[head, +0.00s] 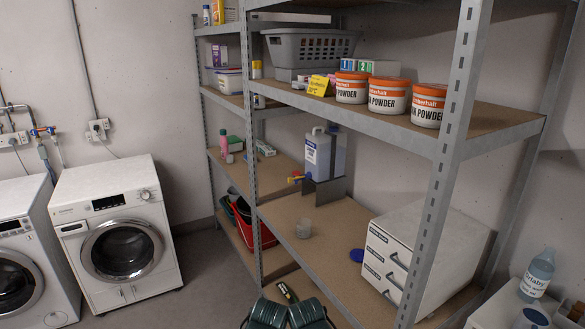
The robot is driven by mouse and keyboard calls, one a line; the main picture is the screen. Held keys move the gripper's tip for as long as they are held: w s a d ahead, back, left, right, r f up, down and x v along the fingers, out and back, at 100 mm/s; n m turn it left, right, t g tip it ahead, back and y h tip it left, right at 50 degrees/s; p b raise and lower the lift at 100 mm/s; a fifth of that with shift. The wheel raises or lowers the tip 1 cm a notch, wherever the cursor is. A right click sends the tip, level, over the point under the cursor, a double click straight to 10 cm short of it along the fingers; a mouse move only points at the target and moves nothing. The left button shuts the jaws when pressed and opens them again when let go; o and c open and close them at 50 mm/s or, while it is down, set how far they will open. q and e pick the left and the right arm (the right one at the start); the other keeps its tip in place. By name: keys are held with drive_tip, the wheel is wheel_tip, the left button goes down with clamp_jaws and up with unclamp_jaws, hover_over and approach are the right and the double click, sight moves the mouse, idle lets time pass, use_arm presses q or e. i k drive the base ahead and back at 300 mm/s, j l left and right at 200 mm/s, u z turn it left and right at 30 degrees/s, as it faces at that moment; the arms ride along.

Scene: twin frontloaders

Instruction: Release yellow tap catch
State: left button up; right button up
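A translucent jerrycan (322,155) with a white label stands on a dark grey stand (326,192) on the middle shelf. A small tap (296,179) sticks out at its lower left, with red, blue and yellow parts. A yellow bit (308,173) shows at the tap's base; it is too small to tell whether it is the catch or how it is set. A clear cup (303,228) stands upright on the shelf below and in front of the tap, apart from it.
Steel shelving posts (447,165) frame the shelf opening. A white drawer unit (410,257) and a blue disc (357,255) are to the right. Powder tubs (388,96) stand above. The board around the cup is clear.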

sight(290, 179)
drive_tip(key=i+j, duration=0.2)
drive_tip(key=j, duration=0.15)
drive_tip(key=i+j+z, duration=0.1)
drive_tip(key=i+j, duration=0.35)
drive_tip(key=j, duration=0.2)
drive_tip(key=i+j, duration=0.2)
drive_tip(key=j, duration=0.15)
drive_tip(key=i+j+z, duration=0.1)
drive_tip(key=j, duration=0.25)
drive_tip(key=i+j, duration=0.3)
drive_tip(key=i+j+z, duration=0.1)
drive_tip(key=j, duration=0.35)
drive_tip(key=i, duration=0.1)
